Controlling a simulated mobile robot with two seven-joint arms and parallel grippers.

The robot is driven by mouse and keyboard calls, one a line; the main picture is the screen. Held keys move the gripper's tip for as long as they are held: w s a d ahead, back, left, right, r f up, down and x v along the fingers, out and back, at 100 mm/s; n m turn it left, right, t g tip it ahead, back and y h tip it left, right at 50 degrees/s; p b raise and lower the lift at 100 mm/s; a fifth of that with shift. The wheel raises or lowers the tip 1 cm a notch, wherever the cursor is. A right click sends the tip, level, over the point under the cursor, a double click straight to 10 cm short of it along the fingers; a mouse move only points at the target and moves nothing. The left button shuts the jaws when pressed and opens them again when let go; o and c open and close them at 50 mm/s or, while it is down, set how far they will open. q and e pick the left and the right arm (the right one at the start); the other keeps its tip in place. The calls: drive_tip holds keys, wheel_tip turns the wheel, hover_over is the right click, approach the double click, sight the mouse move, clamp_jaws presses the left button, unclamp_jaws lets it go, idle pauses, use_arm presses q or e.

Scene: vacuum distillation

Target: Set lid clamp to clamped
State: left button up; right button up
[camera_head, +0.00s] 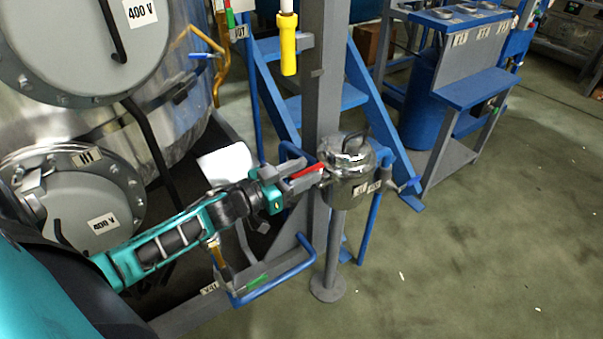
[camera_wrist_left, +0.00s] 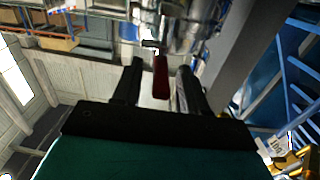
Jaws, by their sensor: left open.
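The lid clamp's red handle (camera_head: 308,171) sticks out from the left side of a small shiny metal pot (camera_head: 349,187) with a domed lid (camera_head: 348,152). My left gripper (camera_head: 303,180) reaches in from the left and is open at the handle. In the left wrist view, the red handle (camera_wrist_left: 160,77) lies between the two dark fingers of my left gripper (camera_wrist_left: 158,80), with visible gaps on both sides. The far end of the handle meets the shiny pot (camera_wrist_left: 185,25). The clamp's latch is too small to make out. My right gripper is not in view.
The pot stands on a grey pedestal (camera_head: 328,289) beside a grey post (camera_head: 323,75). Blue stairs (camera_head: 345,99) rise behind it. A large metal tank (camera_head: 140,145) with round covers is at left. A blue rail (camera_head: 275,287) lies below my arm.

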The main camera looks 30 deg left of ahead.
use_arm(q)
clamp_jaws()
idle(0.4)
